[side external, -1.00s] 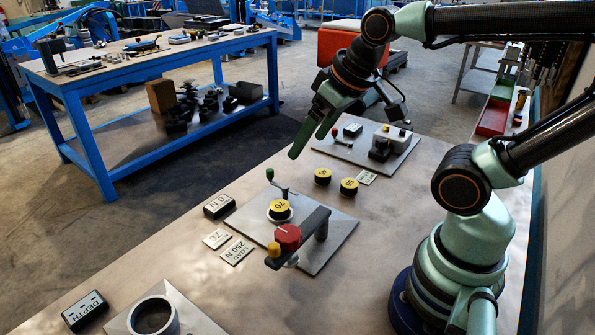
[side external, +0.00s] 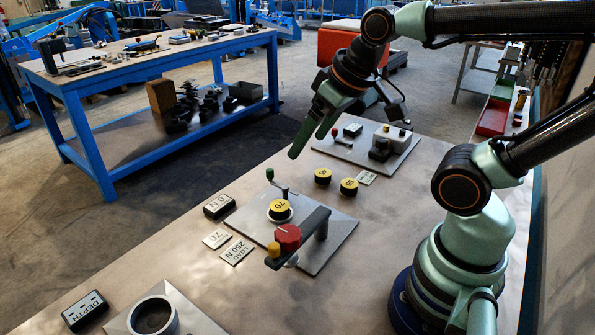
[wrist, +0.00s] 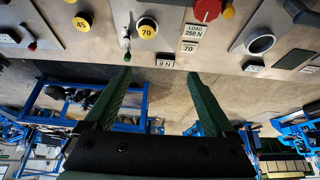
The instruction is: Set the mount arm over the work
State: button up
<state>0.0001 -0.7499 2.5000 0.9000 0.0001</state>
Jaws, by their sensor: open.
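The mount arm (side external: 308,226) is a dark bar on a post at the right of a grey base plate (side external: 335,250). It carries a red knob (side external: 287,237) and a small yellow knob (side external: 273,250), and lies in front of a yellow-topped disc marked 70 (side external: 280,206), apart from it. The disc sits on a pale seat on the plate. In the wrist view the disc (wrist: 147,27) and red knob (wrist: 207,9) show near the top edge; most of the mount arm is out of frame there. My gripper (side external: 307,144) is open and empty, above and behind the plate; its fingers (wrist: 159,77) are wide apart.
A green-knobbed lever (side external: 271,175) stands behind the disc. Two loose yellow-topped discs (side external: 348,186) lie to the right. Another fixture plate (side external: 345,153) is at the back. Label plates (side external: 237,251) and a display reading 0 N (side external: 219,206) are left. A ring fixture (side external: 153,316) is at front.

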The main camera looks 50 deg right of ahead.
dwell(0.3)
jog(key=c, duration=0.4)
jog(key=shift+a+n, duration=0.25)
jog(key=shift+n, duration=0.15)
jog(key=shift+c, duration=0.6)
jog(key=n+g, duration=0.6)
jog(key=n, duration=1.4)
send_near(274, 245)
notch_tip(274, 245, down, 9)
jog(key=shift+s+r, duration=0.1)
jog(key=shift+s, duration=0.05)
grip_shut()
